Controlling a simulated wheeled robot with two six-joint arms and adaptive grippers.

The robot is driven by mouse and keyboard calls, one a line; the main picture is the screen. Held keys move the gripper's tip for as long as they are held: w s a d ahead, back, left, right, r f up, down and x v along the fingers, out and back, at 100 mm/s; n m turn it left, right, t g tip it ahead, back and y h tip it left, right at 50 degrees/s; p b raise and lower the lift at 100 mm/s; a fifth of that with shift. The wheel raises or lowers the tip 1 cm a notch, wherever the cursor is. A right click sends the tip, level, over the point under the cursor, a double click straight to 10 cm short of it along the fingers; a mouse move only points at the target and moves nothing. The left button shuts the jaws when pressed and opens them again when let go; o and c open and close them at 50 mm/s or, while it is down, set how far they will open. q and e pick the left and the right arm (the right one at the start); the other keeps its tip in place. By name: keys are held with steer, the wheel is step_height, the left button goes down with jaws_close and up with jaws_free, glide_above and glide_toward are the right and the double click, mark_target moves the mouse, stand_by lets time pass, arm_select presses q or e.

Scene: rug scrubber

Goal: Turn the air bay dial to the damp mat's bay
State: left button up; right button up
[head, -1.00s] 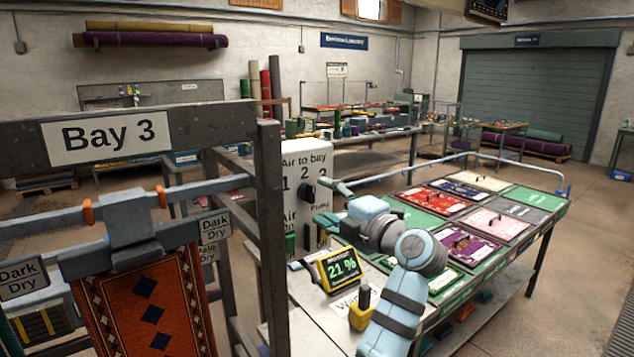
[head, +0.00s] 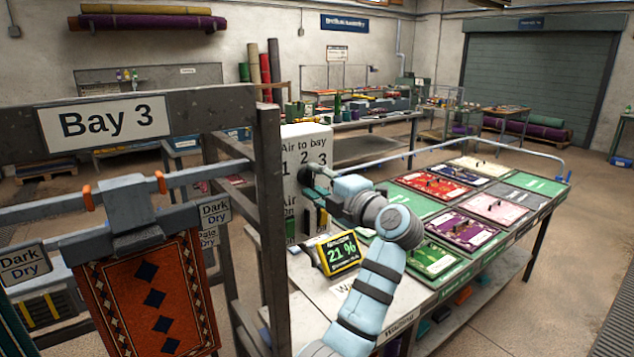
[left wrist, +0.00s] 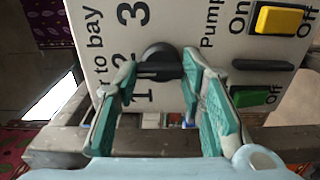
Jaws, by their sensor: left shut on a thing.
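The black air bay dial (head: 305,173) is on the white panel (head: 318,143) marked "Air to bay 1 2 3". My left gripper (head: 317,172) is at the dial, partly hiding it. In the left wrist view the dial (left wrist: 159,52) sits beside the numbers, and my left gripper's (left wrist: 160,70) teal-padded fingers are on either side of its grip. I cannot clearly tell which number the dial points to. An orange-red mat with dark diamonds (head: 155,297) hangs under the "Bay 3" sign (head: 103,122). My right gripper is not in view.
A yellow-framed meter reading 21 % (head: 339,253) stands below the panel. A yellow switch (left wrist: 280,20) and a green switch (left wrist: 250,96) are beside the dial. A metal frame post (head: 272,220) stands close to its left. Framed mat samples lie on the table to the right.

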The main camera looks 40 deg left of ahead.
arm_select(q)
steer(key=n+b, duration=0.1)
steer(key=n, duration=0.3)
steer(key=shift+n, duration=0.3)
steer(key=n+b, duration=0.3)
steer(key=n, duration=0.2)
stand_by(0.6)
steer(key=o, duration=1.1)
steer(key=shift+o, duration=0.2)
steer(key=v, duration=1.2)
steer(key=shift+a, duration=0.1)
